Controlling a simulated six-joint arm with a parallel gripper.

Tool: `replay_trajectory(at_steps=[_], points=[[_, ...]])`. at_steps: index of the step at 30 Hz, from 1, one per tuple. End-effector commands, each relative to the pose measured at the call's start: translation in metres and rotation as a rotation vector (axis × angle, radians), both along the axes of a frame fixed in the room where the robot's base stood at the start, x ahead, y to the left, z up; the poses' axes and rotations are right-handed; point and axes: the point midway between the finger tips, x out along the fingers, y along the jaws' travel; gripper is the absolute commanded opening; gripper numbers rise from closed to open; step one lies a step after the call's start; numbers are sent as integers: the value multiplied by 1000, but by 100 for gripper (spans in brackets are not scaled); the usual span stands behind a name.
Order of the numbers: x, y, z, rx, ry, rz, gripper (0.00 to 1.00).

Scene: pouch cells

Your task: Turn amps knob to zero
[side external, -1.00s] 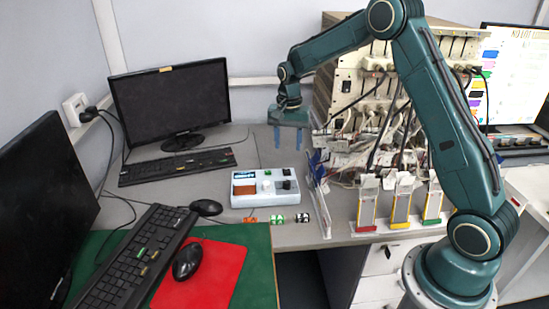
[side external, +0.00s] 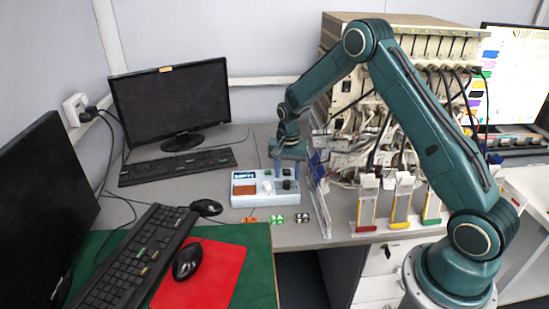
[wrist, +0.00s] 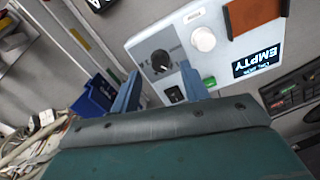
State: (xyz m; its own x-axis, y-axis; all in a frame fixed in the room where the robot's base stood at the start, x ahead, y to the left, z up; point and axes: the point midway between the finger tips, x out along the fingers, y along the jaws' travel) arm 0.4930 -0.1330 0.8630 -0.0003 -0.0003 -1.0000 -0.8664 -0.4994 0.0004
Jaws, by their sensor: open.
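A white control box (side external: 247,200) sits on the grey desk. It carries a black knob (wrist: 160,62) with a pale pointer line, a white round knob or button (wrist: 203,39), a brown panel (wrist: 254,15) and a display (wrist: 257,62) reading "EMPTY". A small dark switch (wrist: 176,94) is below the black knob. My gripper (side external: 287,174) is open above the box's right part, pointing down. In the wrist view its two blue fingers (wrist: 160,72) appear on either side of the black knob. I cannot tell whether they touch it. The knob labels are too small to read.
Several small coloured cells (side external: 277,218) lie in front of the box. A clear plastic stand (side external: 322,210) and a cabled rack (side external: 345,90) are to the right. A keyboard (side external: 178,166) and monitor (side external: 172,100) are behind left.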

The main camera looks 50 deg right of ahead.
Motion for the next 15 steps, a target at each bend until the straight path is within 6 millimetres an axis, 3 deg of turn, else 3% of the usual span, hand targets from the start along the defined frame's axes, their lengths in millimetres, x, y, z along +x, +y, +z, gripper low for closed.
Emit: replay_trajectory(at_steps=[6,15], points=[[0,0,-23,0,0,0,45],[0,0,-30,0,-1,0,45]])
